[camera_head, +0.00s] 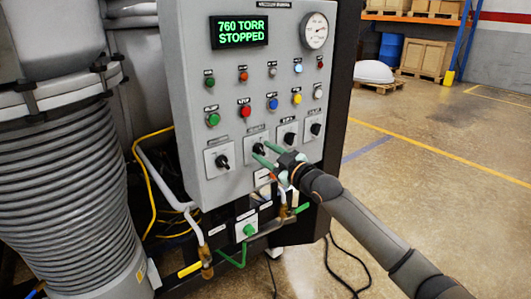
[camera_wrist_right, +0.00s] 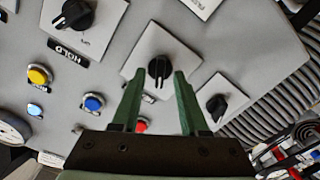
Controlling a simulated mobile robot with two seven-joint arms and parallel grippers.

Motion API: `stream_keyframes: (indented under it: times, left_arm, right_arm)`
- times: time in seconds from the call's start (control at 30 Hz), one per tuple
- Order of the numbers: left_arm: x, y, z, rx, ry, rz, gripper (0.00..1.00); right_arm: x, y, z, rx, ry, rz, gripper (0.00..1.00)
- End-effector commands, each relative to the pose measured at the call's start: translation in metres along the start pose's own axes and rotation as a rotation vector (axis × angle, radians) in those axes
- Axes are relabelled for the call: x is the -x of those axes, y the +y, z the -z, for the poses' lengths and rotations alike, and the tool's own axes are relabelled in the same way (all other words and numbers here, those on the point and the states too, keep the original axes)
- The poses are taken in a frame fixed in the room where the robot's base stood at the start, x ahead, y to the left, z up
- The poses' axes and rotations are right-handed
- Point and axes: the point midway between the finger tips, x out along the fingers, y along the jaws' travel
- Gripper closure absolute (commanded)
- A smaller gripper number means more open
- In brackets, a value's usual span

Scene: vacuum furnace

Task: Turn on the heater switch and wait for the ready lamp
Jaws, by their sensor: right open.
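A grey control panel (camera_head: 196,132) has a row of black rotary switches along its bottom. My right gripper (camera_head: 266,154) is open, its two green fingers pointing at the second switch from the left (camera_head: 259,149). In the right wrist view, this black knob (camera_wrist_right: 159,68) shows between the fingertips (camera_wrist_right: 157,78), with a gap on each side. I cannot tell whether the fingertips reach around it. The labels are too small to tell which switch is the heater's or which lamp is the ready lamp. My left gripper is not in view.
The display (camera_head: 239,31) reads "760 TORR STOPPED" in green, left of a round gauge (camera_head: 314,31). Coloured buttons and lamps sit above the switches. Other knobs (camera_wrist_right: 75,14) (camera_wrist_right: 217,105) flank the gripper. Pipes and a green handle (camera_head: 301,209) lie below the panel. The floor at right is open.

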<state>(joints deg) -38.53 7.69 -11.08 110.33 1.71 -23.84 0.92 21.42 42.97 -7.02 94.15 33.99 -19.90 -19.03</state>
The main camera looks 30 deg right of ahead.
Motion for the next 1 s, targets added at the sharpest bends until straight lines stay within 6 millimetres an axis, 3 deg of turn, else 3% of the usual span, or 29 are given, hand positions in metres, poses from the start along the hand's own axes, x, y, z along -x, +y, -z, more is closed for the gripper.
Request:
stream_keyframes:
  times: [0.3, 0.7, 1.0]
  left_arm:
    - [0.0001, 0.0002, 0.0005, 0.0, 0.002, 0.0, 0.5]
    - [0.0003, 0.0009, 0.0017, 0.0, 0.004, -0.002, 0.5]
    - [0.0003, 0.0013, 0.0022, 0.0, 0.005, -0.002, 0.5]
  right_arm:
    - [-0.0016, 0.0, 0.0002, -0.001, 0.001, 0.0, 0.57]
    - [-0.0014, 0.0, 0.0002, -0.001, 0.001, 0.0, 1.0]
    - [-0.0014, -0.0001, 0.0001, 0.0, 0.0, 0.0, 1.0]
